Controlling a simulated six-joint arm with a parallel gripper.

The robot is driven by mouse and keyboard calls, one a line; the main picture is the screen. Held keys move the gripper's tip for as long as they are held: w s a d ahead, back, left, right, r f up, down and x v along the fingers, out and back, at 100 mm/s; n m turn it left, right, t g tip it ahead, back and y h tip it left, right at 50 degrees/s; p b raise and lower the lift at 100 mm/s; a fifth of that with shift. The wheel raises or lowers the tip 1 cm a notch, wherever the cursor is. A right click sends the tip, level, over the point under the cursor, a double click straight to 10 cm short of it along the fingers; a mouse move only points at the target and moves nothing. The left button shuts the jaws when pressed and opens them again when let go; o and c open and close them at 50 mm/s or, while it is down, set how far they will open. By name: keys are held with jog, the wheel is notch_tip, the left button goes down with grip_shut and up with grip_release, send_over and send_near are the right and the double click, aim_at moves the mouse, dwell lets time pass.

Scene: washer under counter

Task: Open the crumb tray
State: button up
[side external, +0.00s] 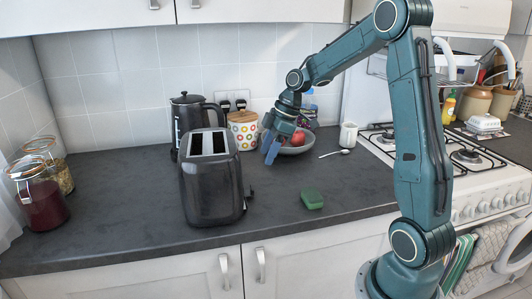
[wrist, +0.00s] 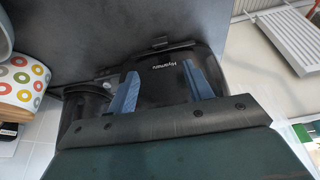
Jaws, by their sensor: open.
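The black toaster (side external: 208,192) stands upright on the dark worktop, with its two slots facing up. A small lever (side external: 250,191) sticks out at its right side. My gripper (side external: 269,148) is open and empty, above the worktop to the right of the toaster and apart from it. In the wrist view, the blue fingers of my gripper (wrist: 160,69) are spread, with the toaster's dark, lettered body (wrist: 168,80) showing between and beyond them. I cannot make out the crumb tray in either view.
A dark kettle (side external: 190,117) and dotted canister (side external: 243,135) stand behind. A bowl (side external: 297,149) with fruit is close to my gripper. A green sponge (side external: 312,199) lies right of the toaster. Glass jars (side external: 38,195) stand left. The front worktop is mostly clear.

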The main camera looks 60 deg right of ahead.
aim_at(252, 187)
jog(key=x, duration=1.1)
jog(key=shift+a, duration=0.15)
